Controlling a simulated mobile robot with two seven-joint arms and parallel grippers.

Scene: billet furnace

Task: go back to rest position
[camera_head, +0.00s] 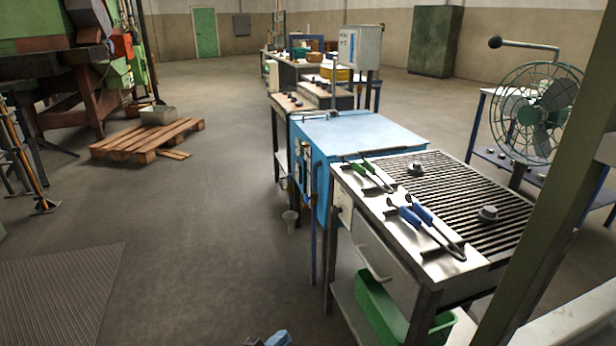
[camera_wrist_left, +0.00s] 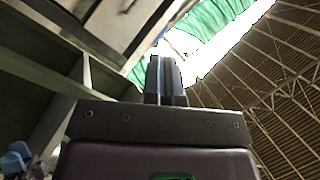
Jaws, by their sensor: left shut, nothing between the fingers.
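My left gripper (camera_head: 268,341) shows only as a small blue-grey tip at the bottom edge of the head view, over the bare floor and left of the grate table. In the left wrist view my left gripper (camera_wrist_left: 166,80) has its two fingers together, with nothing between them. It points up toward beams and a bright roof opening. My right gripper does not show in the head view.
The grate table (camera_head: 470,185) holds green-handled tongs (camera_head: 366,172), blue-handled tongs (camera_head: 425,222) and small metal parts. A green bin (camera_head: 378,308) sits below. A blue furnace (camera_head: 365,130) stands behind, a fan (camera_head: 540,110) to the right. Floor left of the table is clear.

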